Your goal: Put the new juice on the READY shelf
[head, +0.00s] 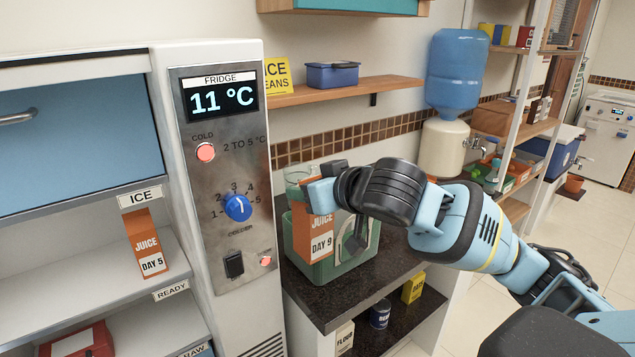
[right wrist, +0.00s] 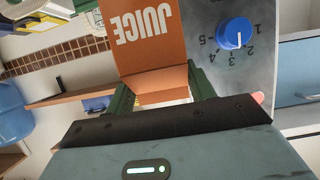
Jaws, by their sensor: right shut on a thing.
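An orange juice carton labelled DAY 9 (head: 320,238) is held upright by my right gripper (head: 328,188), in front of or over a green crate. In the right wrist view the same carton (right wrist: 150,45) sits between the two dark green fingers, which are shut on it. Another orange juice carton labelled DAY 5 (head: 146,245) stands on the READY shelf (head: 90,268), near its right front edge. My left gripper is not in view.
The fridge control panel (head: 225,180), reading 11 °C, stands between the READY shelf and the carton I hold. The green crate (head: 365,255) is on a dark counter (head: 345,300). A red box (head: 78,342) is below the READY shelf. The READY shelf is clear left of DAY 5.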

